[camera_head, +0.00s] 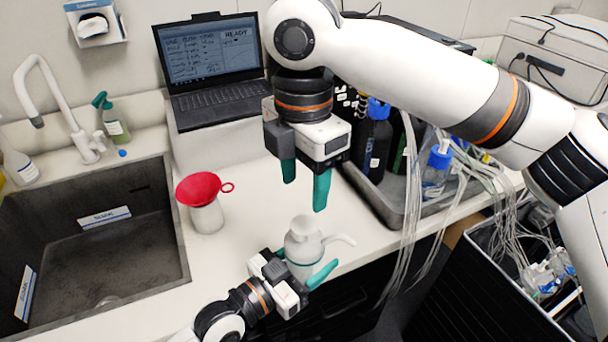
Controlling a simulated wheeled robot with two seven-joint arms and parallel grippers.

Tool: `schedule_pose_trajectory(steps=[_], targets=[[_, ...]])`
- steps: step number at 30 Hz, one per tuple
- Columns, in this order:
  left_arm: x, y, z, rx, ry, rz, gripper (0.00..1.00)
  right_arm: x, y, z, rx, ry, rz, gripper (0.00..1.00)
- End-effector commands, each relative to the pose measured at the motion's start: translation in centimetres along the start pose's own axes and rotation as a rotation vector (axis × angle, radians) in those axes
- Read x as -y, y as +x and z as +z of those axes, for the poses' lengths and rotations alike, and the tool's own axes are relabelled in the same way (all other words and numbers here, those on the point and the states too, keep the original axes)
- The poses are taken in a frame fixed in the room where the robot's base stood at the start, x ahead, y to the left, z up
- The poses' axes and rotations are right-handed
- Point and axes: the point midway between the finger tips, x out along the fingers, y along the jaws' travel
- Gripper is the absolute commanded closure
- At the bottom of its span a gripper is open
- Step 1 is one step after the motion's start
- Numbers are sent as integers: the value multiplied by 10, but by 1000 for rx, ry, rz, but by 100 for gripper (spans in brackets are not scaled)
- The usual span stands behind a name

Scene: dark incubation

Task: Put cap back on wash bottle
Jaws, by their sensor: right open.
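The white wash bottle (305,254) stands near the front edge of the counter. Its pale cap (303,229), with a curved spout pointing right, is at the top of the bottle; I cannot tell whether it is screwed down or only resting. My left gripper (301,268) comes in low from the front, its teal fingers on either side of the bottle's body, apparently shut on it. My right gripper (305,194) is open and empty, pointing down above the cap with a gap between them.
A red funnel (203,187) sits in a white bottle (207,217) to the left. A sink (105,240) lies further left. A laptop (212,75) stands behind. A grey tray (400,204) with bottles and tubing is at the right. Counter between funnel and wash bottle is clear.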

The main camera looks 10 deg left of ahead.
Motion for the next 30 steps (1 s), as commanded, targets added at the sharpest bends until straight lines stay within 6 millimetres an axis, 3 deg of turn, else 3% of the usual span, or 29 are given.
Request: schedule_pose_trajectory(steps=[6,19,30], targets=[[0,0,1,3,0,0,100,0,-2,0,1,-164,0,45],[0,0,1,3,0,0,100,0,1,0,1,-181,0,45],[0,0,1,3,0,0,100,-1,52,0,1,-180,2,45]])
